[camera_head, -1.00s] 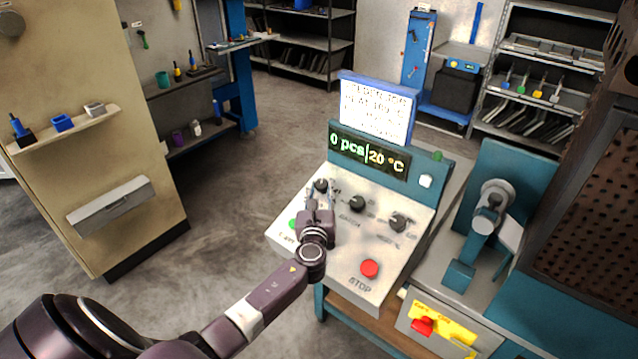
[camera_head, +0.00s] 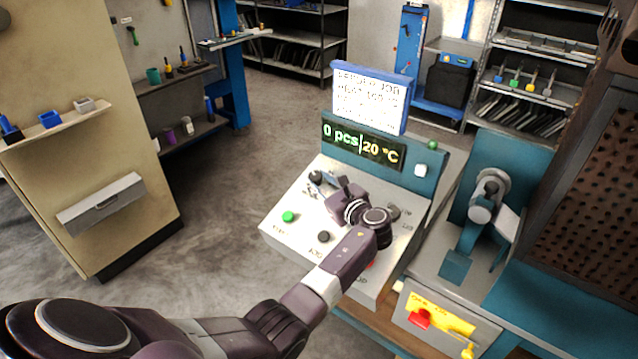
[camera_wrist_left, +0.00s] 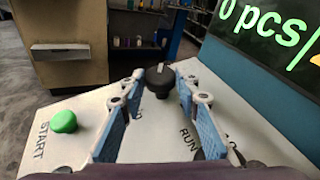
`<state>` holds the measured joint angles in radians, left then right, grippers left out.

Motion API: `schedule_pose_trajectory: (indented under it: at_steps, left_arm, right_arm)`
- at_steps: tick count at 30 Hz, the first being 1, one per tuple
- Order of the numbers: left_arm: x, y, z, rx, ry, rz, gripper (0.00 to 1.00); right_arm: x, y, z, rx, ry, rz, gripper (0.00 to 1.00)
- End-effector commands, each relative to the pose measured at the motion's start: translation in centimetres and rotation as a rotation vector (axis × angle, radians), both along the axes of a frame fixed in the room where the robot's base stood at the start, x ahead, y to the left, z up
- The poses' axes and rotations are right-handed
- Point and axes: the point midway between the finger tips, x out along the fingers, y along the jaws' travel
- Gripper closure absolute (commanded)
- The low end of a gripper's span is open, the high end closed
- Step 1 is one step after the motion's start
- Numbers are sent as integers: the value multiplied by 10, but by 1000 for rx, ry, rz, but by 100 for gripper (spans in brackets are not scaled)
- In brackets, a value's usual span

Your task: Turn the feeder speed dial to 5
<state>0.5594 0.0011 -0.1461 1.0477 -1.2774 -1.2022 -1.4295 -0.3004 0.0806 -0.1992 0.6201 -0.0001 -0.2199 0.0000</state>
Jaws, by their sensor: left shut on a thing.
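A sloped grey control panel (camera_head: 275,229) carries black dials in a row. My left gripper (camera_head: 320,183) is at the leftmost black dial (camera_head: 315,177). In the left wrist view, its blue-padded fingers (camera_wrist_left: 160,88) are closed on both sides of this black dial (camera_wrist_left: 160,75), which has a pale pointer mark on top. The scale and label of this dial are not readable. Another dial (camera_head: 393,212) shows partly beyond my wrist; the middle one is hidden by my gripper. My right gripper is not in view.
A green START button (camera_head: 288,216) and a black JOG button (camera_head: 323,236) sit low on the panel. My forearm covers most of the red button. The display (camera_head: 362,143) reads 0 pcs and 20 °C. A white sign (camera_head: 368,100) stands above it.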

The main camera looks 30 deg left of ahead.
Motion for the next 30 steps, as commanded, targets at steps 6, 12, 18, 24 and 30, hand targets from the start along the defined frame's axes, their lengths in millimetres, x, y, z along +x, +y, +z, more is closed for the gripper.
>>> schedule_pose_trajectory:
  at_steps: [6,12,18,24,30]
  left_arm:
    - [0,0,0,-3,-1,8,95]
    - [0,1,1,-3,-2,9,95]
    - [0,1,1,-3,-1,8,54]
    - [0,0,0,-2,-1,7,54]
    - [-6,-12,2,-4,-1,6,54]
  right_arm:
    - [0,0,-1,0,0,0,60]
    - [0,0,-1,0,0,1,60]
    - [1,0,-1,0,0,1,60]
    - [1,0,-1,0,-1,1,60]
    - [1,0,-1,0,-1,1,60]
